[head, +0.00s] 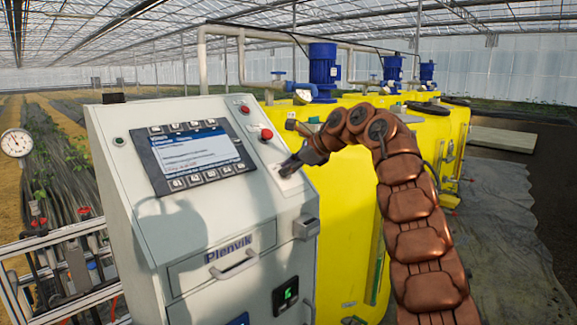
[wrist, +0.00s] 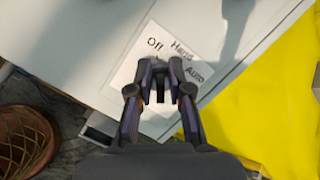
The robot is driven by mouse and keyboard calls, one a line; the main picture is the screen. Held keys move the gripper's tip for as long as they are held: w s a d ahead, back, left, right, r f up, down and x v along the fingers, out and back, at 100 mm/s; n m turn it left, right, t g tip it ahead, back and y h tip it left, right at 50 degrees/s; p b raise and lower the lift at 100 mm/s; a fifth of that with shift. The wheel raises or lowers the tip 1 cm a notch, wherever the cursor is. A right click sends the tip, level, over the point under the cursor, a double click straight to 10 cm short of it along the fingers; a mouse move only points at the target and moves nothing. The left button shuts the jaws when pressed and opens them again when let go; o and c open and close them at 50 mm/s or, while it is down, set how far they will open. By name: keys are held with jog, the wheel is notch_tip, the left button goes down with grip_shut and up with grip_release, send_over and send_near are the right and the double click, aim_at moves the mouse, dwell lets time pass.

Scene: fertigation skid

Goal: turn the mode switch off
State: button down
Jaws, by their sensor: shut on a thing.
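The mode switch (wrist: 160,97) is a small dark knob on a white label plate (wrist: 138,66) marked Off, Hand and Auto. The plate is on the sloped face of the grey control cabinet (head: 135,215). My gripper (wrist: 160,91) is shut on the knob, with one finger on each side of it. In the head view my gripper (head: 288,168) reaches in from the right to the panel's right edge and hides the knob. The fingers cover much of the knob, so I cannot tell which mark it points to.
A screen with buttons (head: 190,155) is left of the switch, and red buttons (head: 266,134) are above it. A drawer handle (head: 235,265) and a box (head: 306,227) stick out below. Yellow tanks (head: 345,200) stand close on the right.

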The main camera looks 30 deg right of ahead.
jog(key=shift+f+n, duration=0.1)
jog(key=shift+n, duration=0.5)
jog(key=shift+s, duration=0.1)
jog(key=c, duration=1.3)
grip_release()
jog(key=shift+o, duration=0.2)
jog(key=v, duration=1.2)
jog(key=shift+d, duration=0.2)
